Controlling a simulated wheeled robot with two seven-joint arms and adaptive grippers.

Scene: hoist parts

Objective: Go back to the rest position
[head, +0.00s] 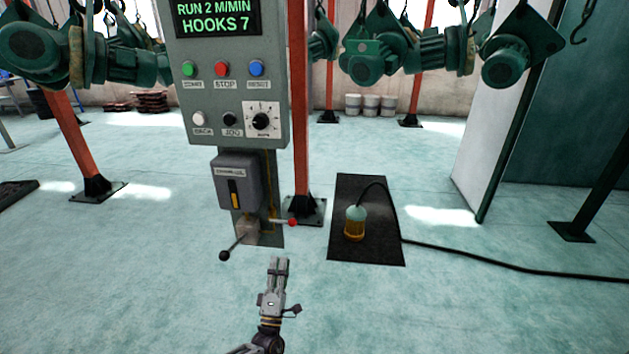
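My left gripper (278,264) reaches up from the bottom middle of the head view, pointing away from me. Its fingers look close together and hold nothing that I can see. I cannot tell whether they are shut or seen edge-on. It shows below the grey control panel (275,105) and its lever unit (248,232), and looks apart from them. My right gripper is not in view.
The lever unit has a black knob (224,256) and a red knob (292,222). A teal and amber pendant lamp (355,222) stands on a dark mat (378,252), its cable running right. Green hoists (375,55) hang behind. Orange posts (300,120) stand nearby. The front floor is clear.

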